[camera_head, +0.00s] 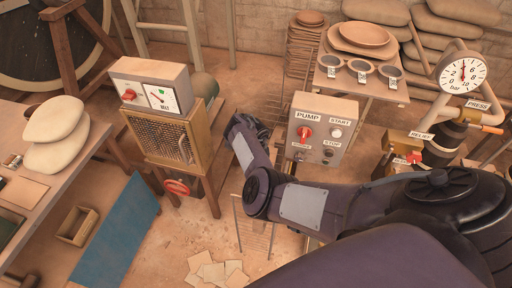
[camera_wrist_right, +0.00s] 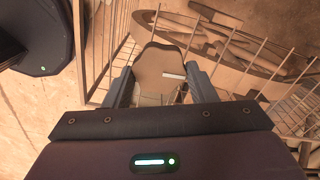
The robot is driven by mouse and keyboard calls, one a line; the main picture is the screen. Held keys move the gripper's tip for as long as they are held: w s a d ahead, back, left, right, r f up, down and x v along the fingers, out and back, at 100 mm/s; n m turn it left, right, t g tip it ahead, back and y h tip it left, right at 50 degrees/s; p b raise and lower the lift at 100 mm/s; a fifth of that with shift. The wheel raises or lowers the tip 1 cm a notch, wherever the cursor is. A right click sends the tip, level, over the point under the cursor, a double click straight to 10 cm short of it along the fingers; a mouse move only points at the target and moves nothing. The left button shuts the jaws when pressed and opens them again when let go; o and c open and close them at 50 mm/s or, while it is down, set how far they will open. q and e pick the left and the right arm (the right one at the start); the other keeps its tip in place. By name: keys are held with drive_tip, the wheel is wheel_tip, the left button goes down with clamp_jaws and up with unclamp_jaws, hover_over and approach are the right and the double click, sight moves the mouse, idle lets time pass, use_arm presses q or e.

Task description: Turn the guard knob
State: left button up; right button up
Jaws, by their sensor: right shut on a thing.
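In the right wrist view, a tan, rounded, flat-faced piece (camera_wrist_right: 158,68), which looks like the guard knob, sits between the two fingers of my right gripper (camera_wrist_right: 160,88). The gripper is shut on it, with a finger on each side. A small pale bar shows at the piece's right side. The thin wire bars of a guard (camera_wrist_right: 104,45) stand around and behind it. In the head view, my right arm reaches in from the right across the middle, and its gripper cannot be made out. My left gripper is in neither view.
A pump box (camera_head: 322,130) with a red switch stands behind my right arm. A pressure gauge (camera_head: 462,72) stands at the right. Loose tan sheets (camera_head: 215,270) lie on the floor.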

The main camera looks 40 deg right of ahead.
drive_tip(key=o, duration=1)
wheel_tip(320, 180, up, 8)
drive_tip(key=shift+f+p, duration=0.1)
drive_tip(key=shift+p, duration=0.65)
